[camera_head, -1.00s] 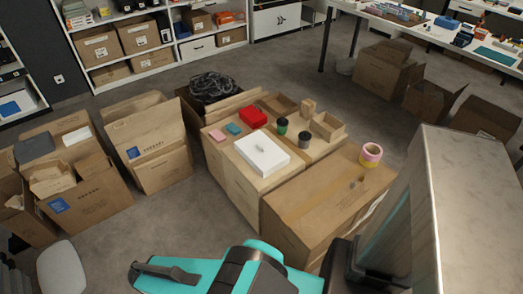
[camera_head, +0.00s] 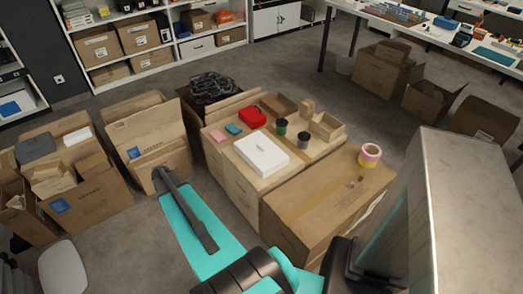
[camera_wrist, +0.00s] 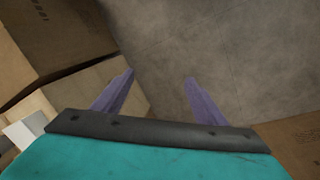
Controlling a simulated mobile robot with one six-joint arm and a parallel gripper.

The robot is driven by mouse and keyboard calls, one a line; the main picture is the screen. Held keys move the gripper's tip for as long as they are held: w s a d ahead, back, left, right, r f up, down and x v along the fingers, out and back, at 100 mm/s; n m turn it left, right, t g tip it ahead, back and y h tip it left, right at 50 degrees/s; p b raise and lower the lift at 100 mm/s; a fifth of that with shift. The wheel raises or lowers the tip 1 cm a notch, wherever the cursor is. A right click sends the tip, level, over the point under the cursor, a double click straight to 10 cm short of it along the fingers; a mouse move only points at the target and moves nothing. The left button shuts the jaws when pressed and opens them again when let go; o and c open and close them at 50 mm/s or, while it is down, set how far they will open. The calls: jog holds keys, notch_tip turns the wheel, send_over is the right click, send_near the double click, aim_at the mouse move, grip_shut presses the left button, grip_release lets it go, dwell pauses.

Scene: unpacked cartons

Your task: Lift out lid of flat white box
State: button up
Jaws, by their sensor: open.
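The flat white box (camera_head: 261,155) lies on the carton top in the middle of the head view, with a small faint mark on its upper face. Its lid looks to be on, though I cannot make out a seam. My gripper (camera_wrist: 158,76) shows in the wrist view as two purple fingers, spread apart with nothing between them, above bare floor. In the head view my teal arm reaches forward to the left of the white box, apart from it; the fingers cannot be made out there. A pale corner at the lower left of the wrist view is too cut off to name.
Around the white box stand a red box (camera_head: 252,117), a teal block (camera_head: 233,129), a pink block (camera_head: 217,136), cups (camera_head: 303,141), an open tray (camera_head: 327,126) and tape rolls (camera_head: 370,155). Open cartons (camera_head: 85,190) stand at the left. Floor between is clear.

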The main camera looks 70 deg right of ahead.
jog(key=s+d+r+m+h, duration=0.1)
jog(key=s+d+r+m, duration=0.2)
jog(key=d, duration=0.7)
jog(key=s+d+r+m, duration=0.1)
jog(key=d+r+m, duration=0.3)
jog(key=d, duration=0.7)
jog(key=s+d+r+m+h, duration=0.1)
jog(key=s+d+r+m, duration=0.1)
jog(key=s+d+r, duration=0.3)
jog(key=s+d+r+m+p, duration=0.1)
jog(key=s+d+r, duration=0.4)
jog(key=d, duration=0.7)
jog(key=shift+s+r+m+h, duration=0.4)
jog(key=shift+r+m, duration=0.2)
jog(key=shift+r, duration=0.2)
jog(key=shift+d, duration=0.15)
jog(key=p, duration=0.2)
send_over(261, 146)
jog(key=w+a, duration=0.1)
jog(key=a, duration=0.1)
jog(key=shift+w+a+f, duration=0.1)
jog(key=shift+f, duration=1.9)
jog(key=shift+w+a+f, duration=0.1)
jog(key=shift+f, duration=1.9)
jog(key=shift+d+f, duration=0.1)
jog(key=shift+p+x, duration=0.75)
jog(key=shift+x, duration=1.75)
jog(key=shift+s, duration=0.1)
